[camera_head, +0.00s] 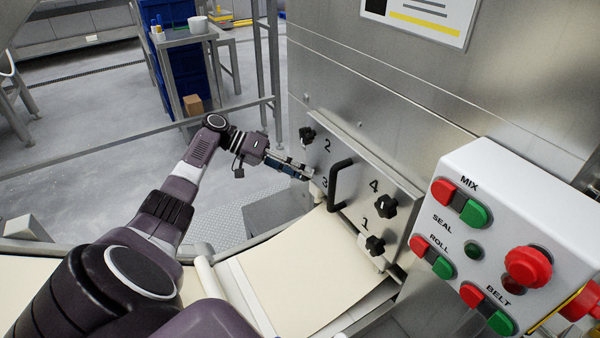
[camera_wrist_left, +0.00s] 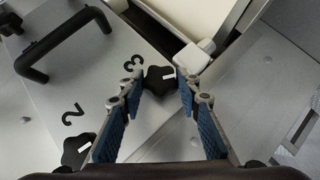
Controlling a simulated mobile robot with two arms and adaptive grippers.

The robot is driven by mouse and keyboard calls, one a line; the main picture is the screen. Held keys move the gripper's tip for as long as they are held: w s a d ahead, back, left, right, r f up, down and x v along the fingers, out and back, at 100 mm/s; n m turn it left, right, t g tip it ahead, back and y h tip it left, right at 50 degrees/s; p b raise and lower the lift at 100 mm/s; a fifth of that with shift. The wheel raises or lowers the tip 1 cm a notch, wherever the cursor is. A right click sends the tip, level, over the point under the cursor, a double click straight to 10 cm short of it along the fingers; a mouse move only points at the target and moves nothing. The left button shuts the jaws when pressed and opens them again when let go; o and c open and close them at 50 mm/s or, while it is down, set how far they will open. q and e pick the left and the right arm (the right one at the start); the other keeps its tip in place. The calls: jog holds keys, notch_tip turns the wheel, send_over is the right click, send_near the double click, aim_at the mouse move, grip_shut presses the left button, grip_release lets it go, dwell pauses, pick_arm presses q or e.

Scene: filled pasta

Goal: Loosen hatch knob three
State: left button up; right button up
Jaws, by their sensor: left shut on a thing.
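The steel hatch plate (camera_head: 345,168) carries black star-shaped knobs labelled 1 to 4 and a black bar handle (camera_head: 338,186). My left gripper (camera_head: 309,174) reaches the plate's left edge beside the label 3. In the left wrist view, knob three (camera_wrist_left: 158,80), black with a white mark, sits between the blue-padded fingertips of my left gripper (camera_wrist_left: 163,84), which is shut on it. In the head view the gripper hides knob three. Knob two (camera_head: 307,135) is above it, knob four (camera_head: 386,206) to the right and knob one (camera_head: 375,246) lower right. My right gripper is out of view.
A control box (camera_head: 500,240) with red and green buttons and a red stop knob (camera_head: 528,266) stands right of the hatch. A pale dough sheet (camera_head: 300,275) runs out below the plate. A metal rail (camera_head: 130,140) crosses at left.

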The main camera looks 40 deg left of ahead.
pick_arm(q)
jog(key=o, duration=1.2)
jog(key=shift+w, duration=0.1)
jog(key=shift+c, duration=0.2)
jog(key=v, duration=1.2)
